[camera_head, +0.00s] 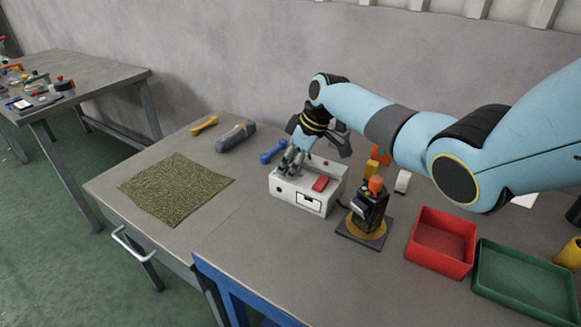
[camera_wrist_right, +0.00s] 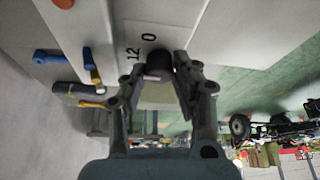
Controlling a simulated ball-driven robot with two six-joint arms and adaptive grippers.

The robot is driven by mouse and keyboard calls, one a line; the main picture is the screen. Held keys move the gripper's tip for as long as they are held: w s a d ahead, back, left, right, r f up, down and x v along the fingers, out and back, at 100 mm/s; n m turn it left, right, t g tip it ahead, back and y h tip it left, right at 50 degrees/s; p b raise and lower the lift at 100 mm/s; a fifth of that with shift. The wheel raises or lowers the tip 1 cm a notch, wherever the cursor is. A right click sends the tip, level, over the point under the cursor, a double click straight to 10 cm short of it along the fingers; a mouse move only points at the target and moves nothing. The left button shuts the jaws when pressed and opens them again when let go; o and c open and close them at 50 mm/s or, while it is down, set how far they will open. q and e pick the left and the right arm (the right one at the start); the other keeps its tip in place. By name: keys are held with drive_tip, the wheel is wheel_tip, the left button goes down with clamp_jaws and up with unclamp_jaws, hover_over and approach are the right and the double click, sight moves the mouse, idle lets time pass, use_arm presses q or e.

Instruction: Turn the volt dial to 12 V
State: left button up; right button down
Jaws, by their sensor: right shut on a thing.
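The white power unit (camera_head: 300,208) stands on the bench, with a red switch (camera_head: 321,183) on its top and a small display (camera_head: 308,201) on its front. My right gripper (camera_head: 290,164) reaches down onto the left part of its top. In the right wrist view the dark volt dial (camera_wrist_right: 159,62) sits between the fingertips of my right gripper (camera_wrist_right: 160,72), which are shut on it. The marks "12" and "0" show beside the dial. The fingers cover part of the dial, and I cannot tell where it points. My left gripper is not in view.
A black device with an orange top (camera_head: 375,187) stands right of the unit. A red bin (camera_head: 441,266) and green tray (camera_head: 512,292) lie further right. A blue tool (camera_head: 273,152) lies behind the unit. A green mat (camera_head: 176,188) lies left, with bare bench between.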

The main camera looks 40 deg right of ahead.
drive_tip(key=shift+n, duration=0.3)
drive_tip(key=c, duration=1)
unclamp_jaws()
drive_tip(key=shift+w, duration=0.1)
drive_tip(key=v, duration=1.2)
drive_tip(key=shift+w, duration=0.1)
